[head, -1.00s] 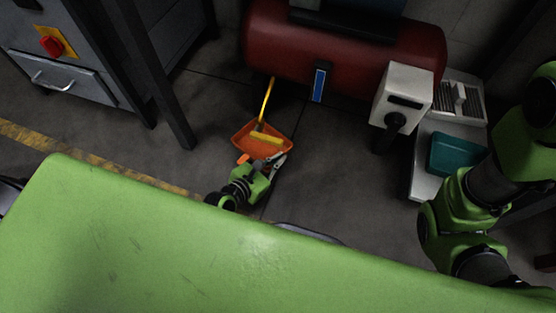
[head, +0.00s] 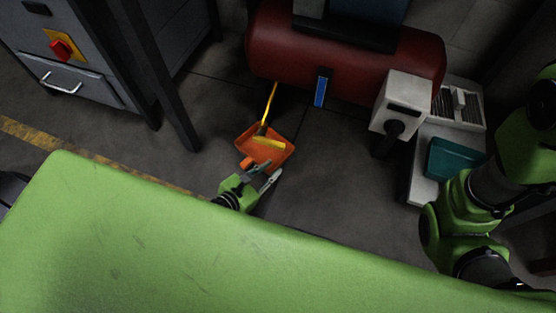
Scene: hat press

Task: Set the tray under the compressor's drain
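The compressor is a red horizontal tank (head: 345,55) at the top of the head view; I cannot clearly make out its drain. A teal tray (head: 440,160) sits on the light bench at the right, clear of both arms. An orange pan (head: 280,156) lies on the floor left of the tank's middle, with a yellow brush (head: 268,141) in it. I cannot tell whether a finger touches the pan. My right arm shows at the right; its gripper is out of view.
A grey cabinet (head: 90,85) and a dark post (head: 163,85) are at the left. A large green surface (head: 200,245) fills the foreground. The floor right of the pan is clear.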

